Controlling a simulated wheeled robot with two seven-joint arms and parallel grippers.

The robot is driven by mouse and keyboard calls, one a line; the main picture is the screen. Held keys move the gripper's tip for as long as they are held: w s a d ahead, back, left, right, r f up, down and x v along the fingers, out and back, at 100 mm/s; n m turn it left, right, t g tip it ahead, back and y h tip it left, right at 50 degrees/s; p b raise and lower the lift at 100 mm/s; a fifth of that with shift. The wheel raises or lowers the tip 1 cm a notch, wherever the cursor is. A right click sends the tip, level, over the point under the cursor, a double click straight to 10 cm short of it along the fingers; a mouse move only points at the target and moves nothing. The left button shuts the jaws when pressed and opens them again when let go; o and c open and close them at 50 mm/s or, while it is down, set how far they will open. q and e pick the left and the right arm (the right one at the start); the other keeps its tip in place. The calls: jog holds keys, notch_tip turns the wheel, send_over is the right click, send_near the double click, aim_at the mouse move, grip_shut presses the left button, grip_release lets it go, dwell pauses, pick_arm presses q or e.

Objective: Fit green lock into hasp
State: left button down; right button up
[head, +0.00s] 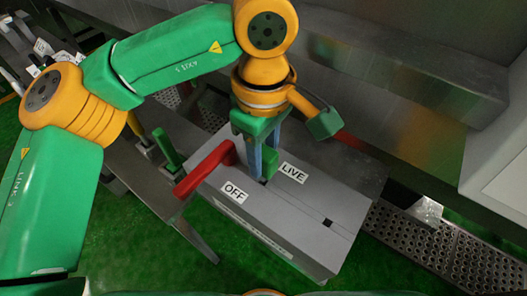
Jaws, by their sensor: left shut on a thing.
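My left gripper (262,160) points down over a grey box (277,218) and is shut on the green lock (270,160). The lock shows as a small green block between and beside the fingers, just above the box top. The fingers hide part of it. A red lever handle (205,169) stands on the box to the left of the gripper, near the OFF label (235,192). The LIVE label (293,172) is just right of the lock. A small dark slot (264,181) shows right below the fingertips; I cannot tell whether it is the hasp. My right gripper is not in view.
A second small dark square (327,223) is on the box top at the right. A grey bench (150,175) with a green upright handle (167,149) stands left of the box. A perforated metal walkway (420,240) lies at the right. Large metal housing (400,90) fills the back.

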pick_arm(q)
jog(key=shift+f+b, duration=1.9)
jog(key=shift+f, duration=0.4)
jog(key=shift+c, duration=2.2)
grip_release()
jog(key=shift+s+r, duration=0.1)
jog(key=shift+r, duration=3.55)
